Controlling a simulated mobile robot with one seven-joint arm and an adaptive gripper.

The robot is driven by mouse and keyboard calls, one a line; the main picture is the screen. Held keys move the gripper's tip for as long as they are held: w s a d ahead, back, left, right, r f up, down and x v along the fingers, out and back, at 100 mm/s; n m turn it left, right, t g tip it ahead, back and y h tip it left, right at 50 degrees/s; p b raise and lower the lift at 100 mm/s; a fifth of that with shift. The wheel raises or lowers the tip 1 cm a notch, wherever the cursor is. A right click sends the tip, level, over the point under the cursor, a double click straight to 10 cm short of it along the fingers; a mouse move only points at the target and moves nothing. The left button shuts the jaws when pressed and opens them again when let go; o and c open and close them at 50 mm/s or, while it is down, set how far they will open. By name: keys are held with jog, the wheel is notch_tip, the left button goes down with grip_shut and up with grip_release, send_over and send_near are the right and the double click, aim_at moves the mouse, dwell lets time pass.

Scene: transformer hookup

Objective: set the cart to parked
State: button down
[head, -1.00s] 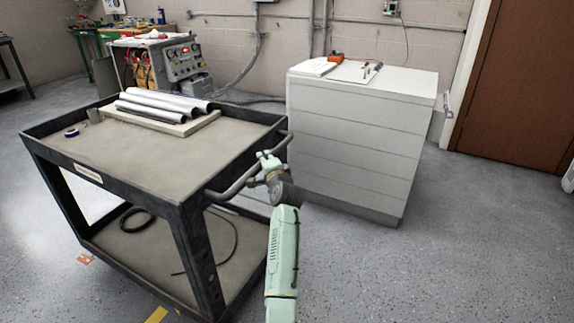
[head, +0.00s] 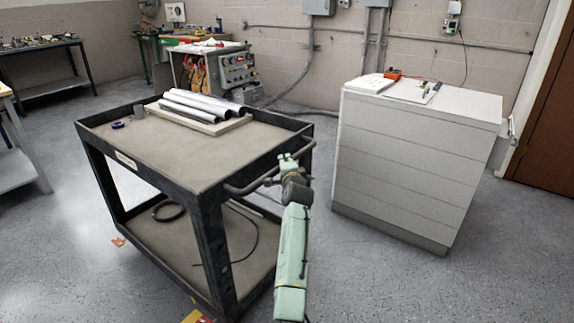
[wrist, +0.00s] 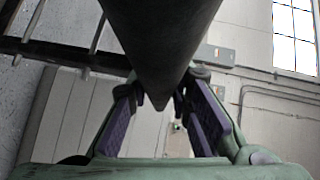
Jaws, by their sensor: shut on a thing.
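The cart (head: 215,205) is a dark two-shelf utility cart standing on the grey floor, left of centre in the head view. Its push handle (head: 240,188) is a dark bar along the right end. My gripper (head: 287,160) is at that handle, with my pale green arm reaching up from below. In the wrist view my gripper (wrist: 165,105) has its purple-padded fingers on either side of the dark handle bar (wrist: 160,45), shut on it. The cart's wheels are not clearly visible.
Rolled sheets (head: 205,105) lie on a board on the cart's top, with a blue tape roll (head: 118,125) nearby. A white drawer cabinet (head: 410,165) stands close to the right. Orange and yellow floor marks (head: 195,316) show by the cart's base. Open floor lies at lower right.

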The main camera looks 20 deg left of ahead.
jog(key=shift+s+a+f, duration=0.15)
jog(key=shift+a, duration=0.25)
jog(key=c, duration=1.6)
grip_release()
jog(key=shift+o, duration=0.7)
jog(key=shift+d, duration=0.15)
jog(key=shift+d, duration=0.1)
jog(key=v, duration=1.2)
